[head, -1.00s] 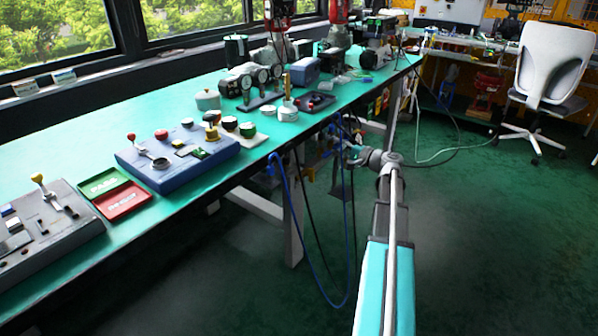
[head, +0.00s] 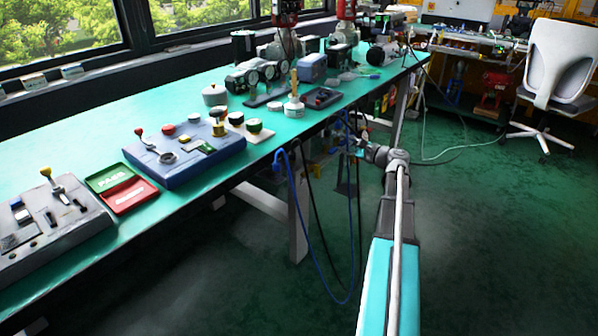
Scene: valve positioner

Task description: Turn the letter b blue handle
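No blue handle with a letter b can be made out in the head view. Grey and black round-faced gauge units (head: 256,73) stand toward the far half of the green bench. A blue box (head: 313,67) stands right of them, with no letter readable. My arm runs up from the bottom right, and its jointed part (head: 388,157) is bent left beside the bench's front edge, below the top. My gripper cannot be made out clearly against the dark cables under the bench, and whether it is open or shut does not show.
The long green bench (head: 95,112) runs along the windows. A blue control box (head: 185,165), a grey lever box (head: 60,232) and a green-and-red tray (head: 128,194) lie nearer. Blue and black cables hang beside my arm.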

